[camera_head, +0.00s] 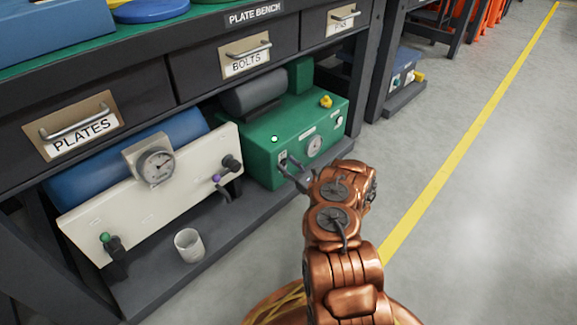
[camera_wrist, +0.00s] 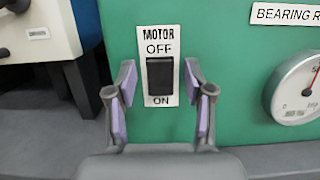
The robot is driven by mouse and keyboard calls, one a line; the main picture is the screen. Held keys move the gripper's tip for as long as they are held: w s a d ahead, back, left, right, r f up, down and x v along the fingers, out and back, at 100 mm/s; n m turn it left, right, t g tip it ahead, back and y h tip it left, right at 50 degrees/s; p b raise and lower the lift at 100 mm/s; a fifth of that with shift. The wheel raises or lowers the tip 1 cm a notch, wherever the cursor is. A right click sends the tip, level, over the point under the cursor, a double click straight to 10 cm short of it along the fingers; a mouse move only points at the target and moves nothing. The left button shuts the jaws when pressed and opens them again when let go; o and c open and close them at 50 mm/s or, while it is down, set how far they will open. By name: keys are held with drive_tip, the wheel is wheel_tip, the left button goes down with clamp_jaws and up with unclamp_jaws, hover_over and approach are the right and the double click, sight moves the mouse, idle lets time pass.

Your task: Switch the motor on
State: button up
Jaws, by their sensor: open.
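The motor switch (camera_wrist: 160,75) is a black rocker on a white plate marked MOTOR, with OFF above it and ON below. It sits on the front of the green machine (camera_wrist: 225,50), which also shows in the head view (camera_head: 265,150) on the lower shelf. My gripper (camera_wrist: 160,110) is open and empty, its two purple-padded fingers standing to either side of the switch. In the head view my gripper (camera_head: 288,166) is close to the green machine's front. Which side of the rocker is pressed I cannot tell.
A gauge (camera_wrist: 300,88) is on the green panel, right of the switch. A cream panel with a gauge (camera_head: 155,165) and a white cup (camera_head: 188,245) are to the left on the shelf. Drawers (camera_head: 246,57) overhang the machine. Open floor lies to the right.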

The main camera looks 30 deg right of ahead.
drive_tip(key=v, duration=1.2)
idle(0.5)
